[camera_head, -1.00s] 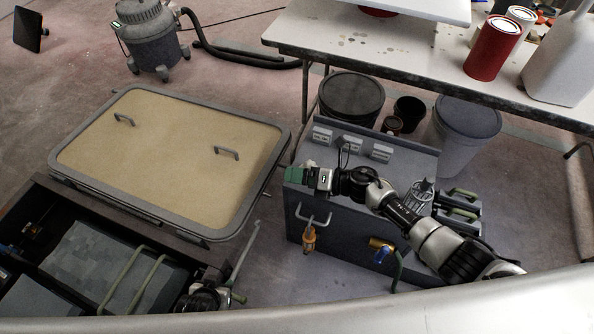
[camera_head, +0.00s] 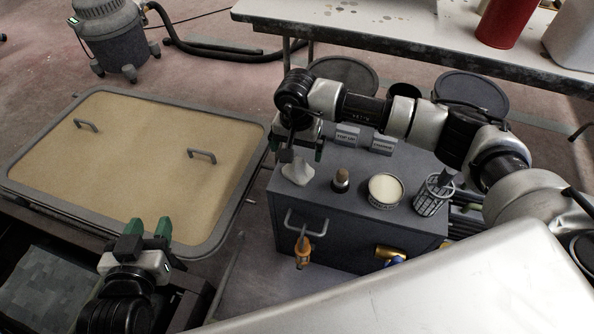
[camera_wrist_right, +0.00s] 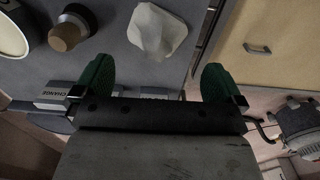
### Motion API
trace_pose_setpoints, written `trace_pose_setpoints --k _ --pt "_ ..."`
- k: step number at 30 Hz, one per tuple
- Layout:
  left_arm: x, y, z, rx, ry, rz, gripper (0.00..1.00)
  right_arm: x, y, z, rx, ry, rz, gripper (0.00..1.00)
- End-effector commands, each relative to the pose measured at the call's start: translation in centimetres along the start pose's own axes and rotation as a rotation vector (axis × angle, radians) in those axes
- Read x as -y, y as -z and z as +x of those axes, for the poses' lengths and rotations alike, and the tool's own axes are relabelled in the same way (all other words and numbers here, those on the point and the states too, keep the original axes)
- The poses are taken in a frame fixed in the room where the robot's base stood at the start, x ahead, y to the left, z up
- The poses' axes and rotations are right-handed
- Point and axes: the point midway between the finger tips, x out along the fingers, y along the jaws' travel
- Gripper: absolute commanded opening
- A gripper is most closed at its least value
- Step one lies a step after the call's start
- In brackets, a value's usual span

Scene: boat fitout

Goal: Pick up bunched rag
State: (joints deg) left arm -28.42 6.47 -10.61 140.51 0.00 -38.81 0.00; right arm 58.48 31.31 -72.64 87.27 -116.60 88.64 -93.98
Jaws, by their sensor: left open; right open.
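The bunched rag (camera_head: 298,172) is a small white crumpled peak on top of the dark grey cabinet (camera_head: 330,217), near its left end. It also shows in the right wrist view (camera_wrist_right: 157,30), centred sideways and beyond the fingertips. My right gripper (camera_head: 302,150) points down above the rag, open and empty. Its green fingers (camera_wrist_right: 156,77) are spread wide in the wrist view, with the rag in line with the gap between them. My left gripper (camera_head: 148,229) is open and empty at lower left, in front of the tan panel.
On the cabinet top stand a wood-and-black knob-like item (camera_head: 341,181), a round pale-topped tin (camera_head: 385,190) and a wire cup (camera_head: 433,196). Small label signs (camera_head: 347,136) line its back edge. The tan framed panel (camera_head: 135,165) lies left. A table (camera_head: 400,38) stands behind.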

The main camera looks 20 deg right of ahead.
Motion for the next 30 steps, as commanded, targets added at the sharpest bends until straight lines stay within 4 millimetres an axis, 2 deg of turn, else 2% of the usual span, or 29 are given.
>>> trace_pose_setpoints --k 8,17,27,30 --pt "-0.3 1.5 0.3 -0.125 -0.008 -0.001 0.43 -0.2 -0.2 2.2 0.003 0.001 0.002 1.0" --pt "-0.9 4.8 0.1 -0.385 -0.023 -0.005 0.43 -0.5 -0.5 5.8 0.002 0.001 0.004 1.0" --pt "-1.0 5.5 -0.2 -0.434 -0.026 -0.007 0.43 -0.5 -0.5 6.2 0.002 0.003 0.003 1.0" --pt "-1.0 5.5 -0.1 -0.433 -0.025 -0.006 0.43 -0.5 -0.5 6.2 0.002 0.003 0.003 0.86"
